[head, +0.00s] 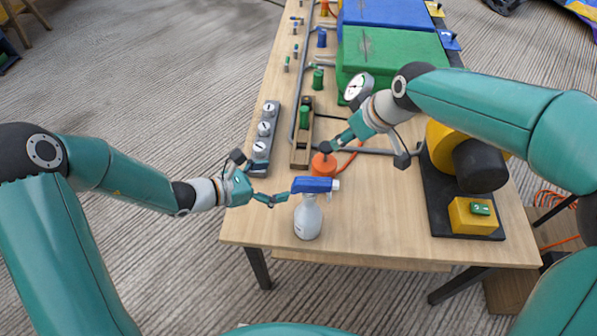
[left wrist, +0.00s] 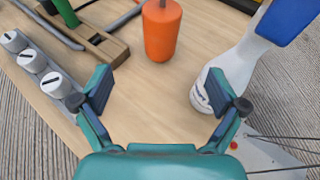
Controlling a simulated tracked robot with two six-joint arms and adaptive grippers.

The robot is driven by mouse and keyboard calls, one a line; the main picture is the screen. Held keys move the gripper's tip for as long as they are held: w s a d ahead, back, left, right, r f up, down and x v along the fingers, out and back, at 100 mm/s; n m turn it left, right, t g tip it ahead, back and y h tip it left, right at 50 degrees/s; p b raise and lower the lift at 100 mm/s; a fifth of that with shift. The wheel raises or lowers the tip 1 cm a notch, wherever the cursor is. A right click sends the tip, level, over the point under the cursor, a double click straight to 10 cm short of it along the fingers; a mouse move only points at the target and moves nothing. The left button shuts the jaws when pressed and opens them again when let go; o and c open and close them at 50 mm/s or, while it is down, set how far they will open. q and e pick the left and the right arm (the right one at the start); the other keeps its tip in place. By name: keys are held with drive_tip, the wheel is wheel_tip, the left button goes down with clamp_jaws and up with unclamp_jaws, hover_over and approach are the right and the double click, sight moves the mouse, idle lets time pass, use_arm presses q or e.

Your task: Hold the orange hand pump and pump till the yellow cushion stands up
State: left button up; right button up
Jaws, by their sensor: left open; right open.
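The orange hand pump (head: 323,165) stands upright on the table; its dark top is beside my right gripper (head: 338,148). The right gripper is open, and I cannot tell whether it touches the pump. The pump also shows in the left wrist view (left wrist: 162,35), ahead of my left gripper (left wrist: 158,88). The left gripper (head: 268,199) is open and empty, with bare table between its fingers. A white spray bottle with a blue head (head: 307,215) stands close to its right finger. I cannot make out a yellow cushion for certain; a small yellow patch (head: 434,9) shows at the far edge.
A yellow and black machine (head: 470,185) stands right. The front table is mostly clear.

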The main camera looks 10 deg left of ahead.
sight(324, 171)
use_arm(q)
drive_tip(key=x, duration=1.6)
drive_tip(key=shift+f, duration=0.1)
drive_tip(key=shift+s, duration=0.1)
drive_tip(key=shift+c, duration=0.2)
drive_tip(key=c, duration=1.6)
